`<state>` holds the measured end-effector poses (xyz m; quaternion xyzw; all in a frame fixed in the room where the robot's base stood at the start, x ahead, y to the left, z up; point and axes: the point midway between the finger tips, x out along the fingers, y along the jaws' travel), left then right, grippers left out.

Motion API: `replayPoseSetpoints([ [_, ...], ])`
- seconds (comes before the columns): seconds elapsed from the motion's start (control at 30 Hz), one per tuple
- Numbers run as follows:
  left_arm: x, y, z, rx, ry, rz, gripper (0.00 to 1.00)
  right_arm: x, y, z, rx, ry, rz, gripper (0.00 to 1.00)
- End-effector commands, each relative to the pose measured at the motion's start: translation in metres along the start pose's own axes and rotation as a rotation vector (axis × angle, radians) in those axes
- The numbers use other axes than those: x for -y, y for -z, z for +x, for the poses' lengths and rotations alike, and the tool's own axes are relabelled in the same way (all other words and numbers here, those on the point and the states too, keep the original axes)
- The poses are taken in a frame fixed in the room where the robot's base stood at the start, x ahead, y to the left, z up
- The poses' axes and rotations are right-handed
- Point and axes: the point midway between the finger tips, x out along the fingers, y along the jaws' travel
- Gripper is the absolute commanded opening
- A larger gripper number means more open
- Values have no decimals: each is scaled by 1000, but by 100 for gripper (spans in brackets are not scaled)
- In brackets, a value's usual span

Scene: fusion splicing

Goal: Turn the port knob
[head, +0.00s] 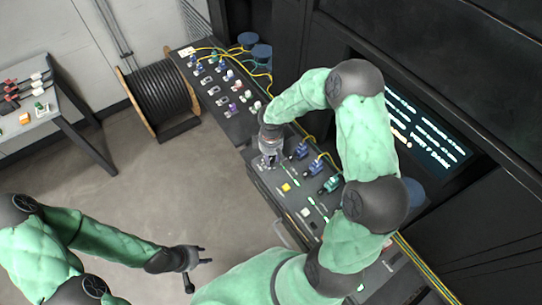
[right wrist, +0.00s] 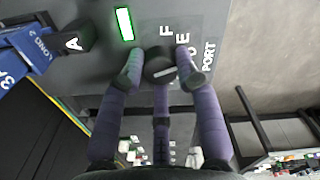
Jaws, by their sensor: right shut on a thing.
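The port knob (right wrist: 162,66) is a round black dial with a white pointer line, on the dark grey panel in the right wrist view. The word PORT and the letters E and F are printed beside it; another mark is partly covered by a finger. My right gripper (right wrist: 158,74) has its fingers shut around the knob. In the head view this gripper (head: 268,160) points down at the near left corner of the console and hides the knob. My left gripper (head: 200,263) is open and empty over the floor, away from the console.
A green-lit bar (right wrist: 124,24) and blue connectors (right wrist: 33,50) are near the knob. The console (head: 262,183) carries buttons and yellow cables. A cable reel (head: 160,98) and a side table (head: 60,112) stand at the left. The floor between is clear.

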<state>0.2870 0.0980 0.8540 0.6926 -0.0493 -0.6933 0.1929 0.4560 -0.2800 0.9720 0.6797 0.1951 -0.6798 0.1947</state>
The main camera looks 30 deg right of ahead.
Motion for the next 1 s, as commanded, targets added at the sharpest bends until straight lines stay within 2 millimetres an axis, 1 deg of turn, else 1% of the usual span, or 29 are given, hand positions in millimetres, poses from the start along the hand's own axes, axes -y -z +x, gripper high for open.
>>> replayPoseSetpoints([
  [0.2, -2, 0, -6, 0, 0, 0, 40, 0, 0, -1, -1, 0, -184, 1],
  [0.5, -4, 0, -12, 0, 0, 0, 40, -1, 1, -1, -2, -1, -359, 1],
  [0.7, -5, 0, -13, 0, 0, 0, 40, 0, 1, -1, -2, -1, -417, 1],
  [1.0, -5, 0, -14, 0, 0, 0, 40, 0, 1, 0, -2, -1, -438, 1],
])
